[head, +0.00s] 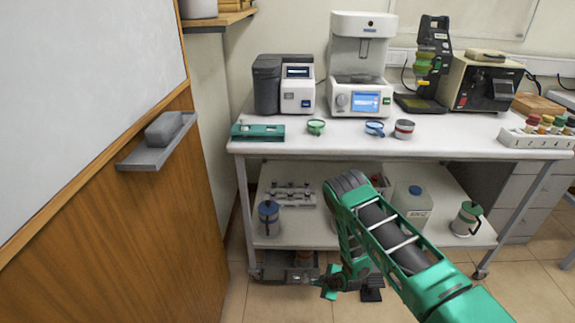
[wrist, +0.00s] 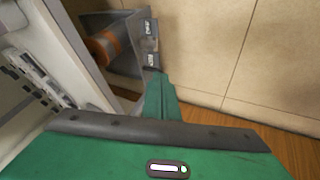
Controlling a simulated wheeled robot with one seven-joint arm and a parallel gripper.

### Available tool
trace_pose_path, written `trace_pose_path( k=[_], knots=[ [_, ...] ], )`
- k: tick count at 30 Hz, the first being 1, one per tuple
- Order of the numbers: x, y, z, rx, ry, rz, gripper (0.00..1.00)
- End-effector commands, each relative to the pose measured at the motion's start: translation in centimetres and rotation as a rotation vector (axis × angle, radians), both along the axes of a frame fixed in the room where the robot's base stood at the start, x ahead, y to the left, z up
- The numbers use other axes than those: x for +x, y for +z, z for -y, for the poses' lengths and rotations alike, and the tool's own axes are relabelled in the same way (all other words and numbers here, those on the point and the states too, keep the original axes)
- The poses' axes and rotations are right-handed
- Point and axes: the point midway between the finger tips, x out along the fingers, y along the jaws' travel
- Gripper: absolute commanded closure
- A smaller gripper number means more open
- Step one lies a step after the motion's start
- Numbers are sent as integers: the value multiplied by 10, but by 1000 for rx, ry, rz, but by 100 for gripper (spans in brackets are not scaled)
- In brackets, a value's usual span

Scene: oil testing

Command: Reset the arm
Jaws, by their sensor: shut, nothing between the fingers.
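My green arm reaches in from the lower right of the head view, bends at a dark elbow and hangs down in front of the table's lower shelf. My gripper (head: 330,284) is low, near the floor, in front of the shelf's bottom edge. In the wrist view my gripper (wrist: 159,82) shows as a narrow green finger piece beyond the green and dark wrist body. It is shut and holds nothing. A grey bin (wrist: 125,72) with an orange-banded cylinder (wrist: 108,45) lies just beyond and left of the fingers; I cannot tell the gap.
The white table (head: 420,146) carries lab machines, small cups and a rack of vials (head: 540,136). Its lower shelf (head: 310,228) holds a jug, bottles and a canister (head: 411,205). A wood-panelled whiteboard wall (head: 120,225) stands left. Tiled floor (head: 238,295) is open in front.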

Motion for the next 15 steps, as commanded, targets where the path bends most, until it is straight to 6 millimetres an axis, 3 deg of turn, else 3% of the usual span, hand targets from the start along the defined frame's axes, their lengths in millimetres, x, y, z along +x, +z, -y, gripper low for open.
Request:
trace_pose_path(
  k=[5, 15],
  knots=[
    [24, 42, 14, -3, -60, -25, 100],
    [61, 165, 73, -13, -271, -118, 100]
  ],
)
